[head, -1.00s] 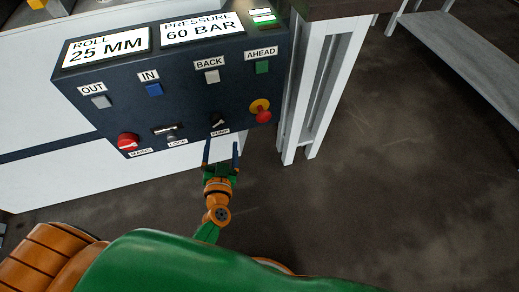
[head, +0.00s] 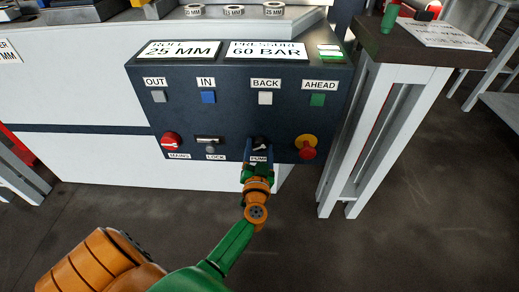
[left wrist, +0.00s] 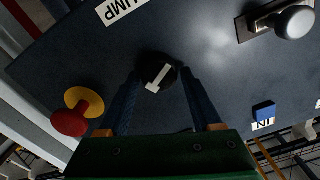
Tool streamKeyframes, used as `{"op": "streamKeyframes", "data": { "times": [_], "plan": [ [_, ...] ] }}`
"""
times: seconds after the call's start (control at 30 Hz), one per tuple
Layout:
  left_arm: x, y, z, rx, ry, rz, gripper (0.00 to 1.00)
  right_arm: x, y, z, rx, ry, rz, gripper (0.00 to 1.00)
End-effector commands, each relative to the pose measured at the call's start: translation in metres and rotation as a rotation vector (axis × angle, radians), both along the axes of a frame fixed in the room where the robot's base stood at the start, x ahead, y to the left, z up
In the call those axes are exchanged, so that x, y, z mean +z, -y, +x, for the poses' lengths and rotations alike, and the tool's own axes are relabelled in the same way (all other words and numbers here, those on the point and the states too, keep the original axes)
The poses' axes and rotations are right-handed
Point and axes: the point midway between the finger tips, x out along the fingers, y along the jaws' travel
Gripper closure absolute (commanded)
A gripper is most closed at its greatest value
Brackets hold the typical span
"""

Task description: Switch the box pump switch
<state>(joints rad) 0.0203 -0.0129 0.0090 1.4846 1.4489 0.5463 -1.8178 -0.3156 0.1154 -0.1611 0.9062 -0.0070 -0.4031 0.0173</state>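The pump switch is a black rotary knob with a white pointer mark, low on the dark control box (head: 235,120), above the PUMP label (head: 259,159). In the head view the knob (head: 260,142) is partly hidden by my left gripper (head: 258,150), which reaches up to it from below. In the left wrist view the knob (left wrist: 157,73) lies between the two blue fingertips of my left gripper (left wrist: 160,76). The fingers are spread on either side of it, with a small gap at the right; contact on the left cannot be told. My right gripper is not in view.
A red and yellow button (head: 306,147) is right of the pump knob, and the lock (head: 209,144) and red mains knob (head: 171,144) are left. Coloured buttons sit above. A grey-legged table (head: 360,130) stands close at right.

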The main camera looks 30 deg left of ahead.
Motion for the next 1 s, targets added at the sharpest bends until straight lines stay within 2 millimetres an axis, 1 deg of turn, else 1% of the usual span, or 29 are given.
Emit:
{"op": "streamKeyframes", "data": {
  "times": [0.03, 0.07, 0.1, 0.17, 0.2, 0.23, 0.4, 0.57, 0.77, 1.0],
  "plan": [
    [0.000, 0.000, 0.000, 0.000, 0.000, 0.000, 0.51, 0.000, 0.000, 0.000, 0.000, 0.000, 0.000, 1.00],
    [0.000, 0.000, 0.000, 0.000, 0.000, 0.000, 0.59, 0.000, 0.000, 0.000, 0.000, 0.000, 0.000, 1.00],
    [0.000, 0.000, 0.000, 0.000, 0.000, 0.000, 0.70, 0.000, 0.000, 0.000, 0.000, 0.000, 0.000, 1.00],
    [0.000, 0.000, 0.000, 0.000, 0.000, 0.000, 0.86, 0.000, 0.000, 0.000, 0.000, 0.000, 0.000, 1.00],
    [0.000, 0.000, 0.000, 0.000, 0.000, 0.000, 0.97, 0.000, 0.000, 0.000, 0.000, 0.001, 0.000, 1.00],
    [0.000, 0.000, 0.000, 0.000, 0.000, 0.000, 1.00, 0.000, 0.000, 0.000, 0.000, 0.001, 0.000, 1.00],
    [0.000, 0.000, 0.000, 0.000, 0.006, -0.009, 1.00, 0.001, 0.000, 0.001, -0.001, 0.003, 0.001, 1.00],
    [0.001, 0.000, 0.000, -0.001, 0.033, -0.054, 1.00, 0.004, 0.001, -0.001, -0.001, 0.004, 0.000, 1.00],
    [0.002, 0.000, -0.001, -0.001, 0.103, -0.174, 1.00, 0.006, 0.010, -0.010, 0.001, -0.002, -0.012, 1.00],
    [0.001, -0.001, -0.001, -0.001, 0.221, -0.365, 1.00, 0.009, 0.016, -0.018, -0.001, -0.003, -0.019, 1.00]
  ]
}}
